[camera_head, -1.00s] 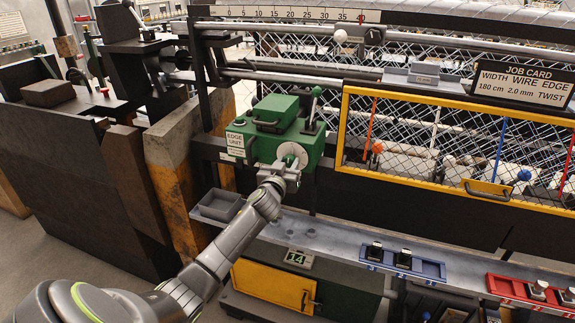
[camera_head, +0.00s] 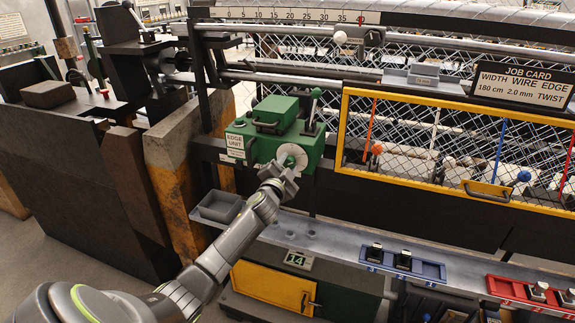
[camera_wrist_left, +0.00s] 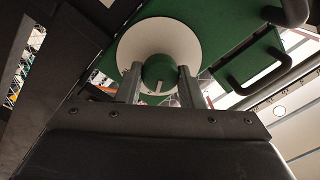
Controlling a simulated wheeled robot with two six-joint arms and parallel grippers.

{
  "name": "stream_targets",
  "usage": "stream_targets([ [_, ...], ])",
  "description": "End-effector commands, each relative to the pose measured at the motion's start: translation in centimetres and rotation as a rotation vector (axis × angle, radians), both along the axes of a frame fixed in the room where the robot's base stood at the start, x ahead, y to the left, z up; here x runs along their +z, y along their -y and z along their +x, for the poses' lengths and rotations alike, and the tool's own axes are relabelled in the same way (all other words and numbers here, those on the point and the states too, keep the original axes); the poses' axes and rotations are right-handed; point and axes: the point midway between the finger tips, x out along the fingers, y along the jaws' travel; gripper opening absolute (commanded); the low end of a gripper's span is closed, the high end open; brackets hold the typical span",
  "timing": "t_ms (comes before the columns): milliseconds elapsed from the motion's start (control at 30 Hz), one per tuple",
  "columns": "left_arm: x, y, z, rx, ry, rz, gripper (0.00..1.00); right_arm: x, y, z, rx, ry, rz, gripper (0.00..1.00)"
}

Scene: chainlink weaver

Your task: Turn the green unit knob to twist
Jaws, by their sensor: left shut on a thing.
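The green edge unit (camera_head: 268,128) is mounted on the machine, with an "EDGE UNIT" label (camera_head: 235,145) on its left side. Its front carries a pale round dial (camera_head: 292,154). In the left wrist view the green knob (camera_wrist_left: 160,70) stands in the middle of the white dial (camera_wrist_left: 135,45), with a pale mark at its lower edge. My left gripper (camera_wrist_left: 160,88) has its two fingers on either side of the knob and is shut on it. In the head view my left gripper (camera_head: 279,175) covers the knob. My right gripper is not in view.
A green-topped lever (camera_head: 314,105) stands beside the unit. A grey tray (camera_head: 219,206) sits below left. A yellow-framed mesh guard (camera_head: 455,150) is at right. A blue tray (camera_head: 402,265) and a red tray (camera_head: 528,292) rest along the shelf. A job card (camera_head: 520,84) reads 180 cm, 2.0 mm, TWIST.

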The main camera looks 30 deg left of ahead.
Motion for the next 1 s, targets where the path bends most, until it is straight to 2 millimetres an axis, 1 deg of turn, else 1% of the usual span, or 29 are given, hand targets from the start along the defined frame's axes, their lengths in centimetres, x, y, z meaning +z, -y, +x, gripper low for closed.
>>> stream_targets([
  [700,0.0,0.0,0.0,-0.001,-0.159,0.658,0.11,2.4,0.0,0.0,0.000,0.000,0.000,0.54],
  [1000,-0.1,0.0,0.0,-0.001,-0.215,0.888,0.11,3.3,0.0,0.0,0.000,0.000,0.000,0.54],
])
